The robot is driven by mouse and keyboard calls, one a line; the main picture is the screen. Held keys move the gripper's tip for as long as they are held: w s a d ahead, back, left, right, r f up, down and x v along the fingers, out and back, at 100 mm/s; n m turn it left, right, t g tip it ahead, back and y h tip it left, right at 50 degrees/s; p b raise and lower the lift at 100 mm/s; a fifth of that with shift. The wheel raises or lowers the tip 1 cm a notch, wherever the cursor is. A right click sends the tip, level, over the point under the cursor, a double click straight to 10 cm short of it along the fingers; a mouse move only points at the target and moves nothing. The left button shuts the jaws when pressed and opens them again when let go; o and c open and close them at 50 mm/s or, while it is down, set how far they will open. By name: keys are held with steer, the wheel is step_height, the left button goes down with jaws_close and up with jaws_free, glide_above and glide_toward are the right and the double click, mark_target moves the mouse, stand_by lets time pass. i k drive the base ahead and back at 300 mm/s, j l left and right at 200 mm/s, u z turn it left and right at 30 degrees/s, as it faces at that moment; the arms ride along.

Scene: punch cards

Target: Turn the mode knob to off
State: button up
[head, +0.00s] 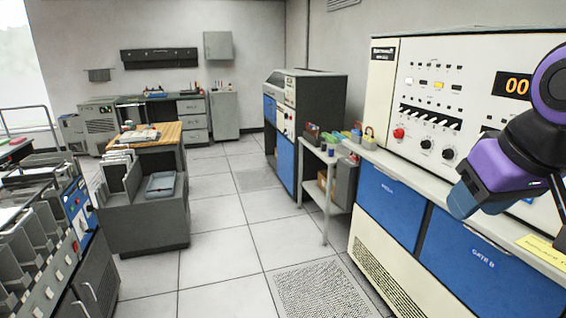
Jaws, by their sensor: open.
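The cream control panel (466,80) at the right carries two round black knobs, one at the left (426,144) and one at the right (448,154). I cannot read their labels, so I cannot tell whether either is the mode knob, or its setting. A red knob or button (398,133) sits to their left. My purple and black arm crosses the right part of the panel and hides some of it. Its blue-grey end part is just below and right of the black knobs in the picture. I make out no gripper fingers.
A grey ledge (400,171) runs below the panel, above blue cabinet doors (478,262). A yellow note (541,250) lies at its right end. A small side table (322,156) stands left of the panel. Card racks (35,225) stand at the left. The tiled floor (225,250) between is clear.

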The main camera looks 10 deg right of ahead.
mark_target(399, 133)
steer(key=i+j+z, duration=0.2)
steer(key=i+z, duration=0.15)
steer(key=i, duration=0.15)
steer(key=i+j+z, duration=0.3)
steer(key=i, duration=0.15)
